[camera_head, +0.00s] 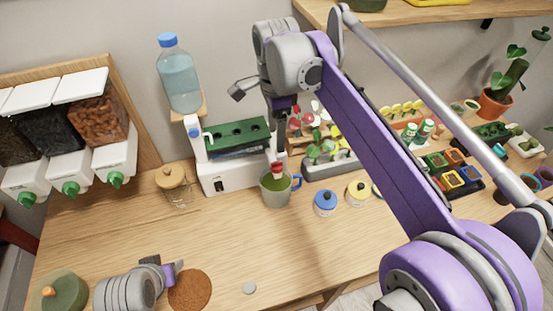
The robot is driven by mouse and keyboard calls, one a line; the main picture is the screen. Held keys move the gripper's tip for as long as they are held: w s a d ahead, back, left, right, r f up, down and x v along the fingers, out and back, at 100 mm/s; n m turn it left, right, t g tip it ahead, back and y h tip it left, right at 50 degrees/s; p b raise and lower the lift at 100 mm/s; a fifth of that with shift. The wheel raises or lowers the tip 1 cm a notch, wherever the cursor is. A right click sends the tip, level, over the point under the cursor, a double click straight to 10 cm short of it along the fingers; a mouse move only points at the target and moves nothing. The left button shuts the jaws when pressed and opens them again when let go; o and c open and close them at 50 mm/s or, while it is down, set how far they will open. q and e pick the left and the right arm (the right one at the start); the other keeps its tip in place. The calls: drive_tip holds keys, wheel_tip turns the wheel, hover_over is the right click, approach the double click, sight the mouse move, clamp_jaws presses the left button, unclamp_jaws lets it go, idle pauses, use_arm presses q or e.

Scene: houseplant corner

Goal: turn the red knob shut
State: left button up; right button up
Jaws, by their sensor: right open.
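A small red knob (277,167) with a white part sits just above the mouth of a greenish mug (274,191) with a blue handle. The mug stands in front of the white stand (218,175) with a green top. My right gripper (279,118) is open and hangs above the knob, apart from it as far as I can see. Its fingertips are small and partly hidden by its own wrist. My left gripper (171,274) is low over the table at the lower left, beside a round brown mat (190,290); its jaws are unclear.
A water bottle (179,77) with a blue cap stands behind the stand. Dispensers with green knobs (70,187) are at the left. A blue jar (325,203) and a yellow jar (358,193) stand right of the mug. The front middle of the table is mostly clear.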

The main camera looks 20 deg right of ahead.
sight(277, 163)
wheel_tip(277, 163, down, 10)
drive_tip(key=shift+f+b, duration=0.2)
drive_tip(key=shift+b, duration=0.1)
drive_tip(key=shift+c, duration=0.3)
clamp_jaws()
